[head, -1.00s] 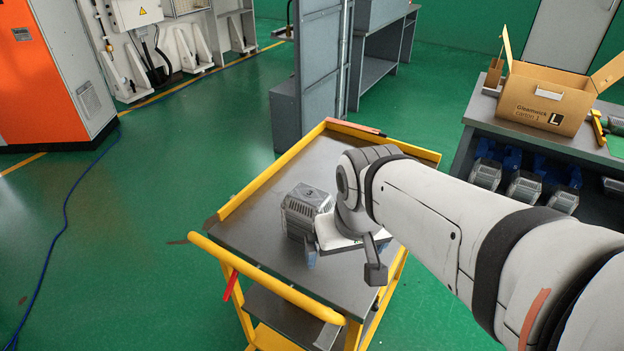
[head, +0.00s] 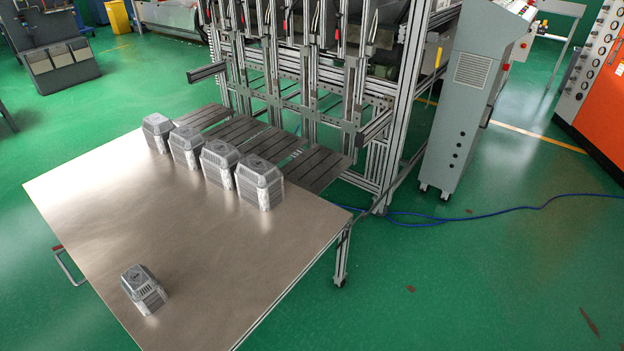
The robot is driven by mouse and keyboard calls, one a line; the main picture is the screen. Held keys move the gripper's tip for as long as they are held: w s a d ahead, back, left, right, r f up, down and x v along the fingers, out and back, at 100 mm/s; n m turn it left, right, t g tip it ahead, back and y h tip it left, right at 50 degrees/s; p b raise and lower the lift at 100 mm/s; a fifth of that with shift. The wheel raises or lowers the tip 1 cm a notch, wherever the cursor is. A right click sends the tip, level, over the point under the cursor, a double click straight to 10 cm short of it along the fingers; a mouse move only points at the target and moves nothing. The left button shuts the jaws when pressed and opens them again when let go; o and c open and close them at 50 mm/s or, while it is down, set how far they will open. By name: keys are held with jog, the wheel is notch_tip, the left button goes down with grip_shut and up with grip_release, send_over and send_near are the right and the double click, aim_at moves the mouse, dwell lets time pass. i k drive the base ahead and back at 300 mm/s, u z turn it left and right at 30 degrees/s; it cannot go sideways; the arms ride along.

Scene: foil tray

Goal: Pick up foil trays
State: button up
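Several stacks of silver foil trays stand in a row along the back edge of a large metal table (head: 190,240). The rightmost stack (head: 260,184) stands at the right end of the row, and the leftmost stack (head: 157,132) at the far left end. One separate foil tray stack (head: 144,290) stands alone near the table's front left. All the stacks are upright on the table top. My gripper and arm are not in view, so what the gripper holds cannot be seen.
A machine frame of metal profiles (head: 385,130) with slatted conveyor strips (head: 310,168) adjoins the table's back edge. A grey control cabinet (head: 472,100) stands to the right. A blue cable (head: 480,215) lies on the green floor. The table's middle is clear.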

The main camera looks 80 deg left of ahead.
aim_at(146, 291)
jog(key=u, duration=0.7)
jog(key=k, duration=0.15)
jog(key=u, duration=3.1)
jog(key=k, duration=1.1)
jog(key=u, duration=0.15)
jog(key=i, duration=1)
jog(key=u, duration=0.05)
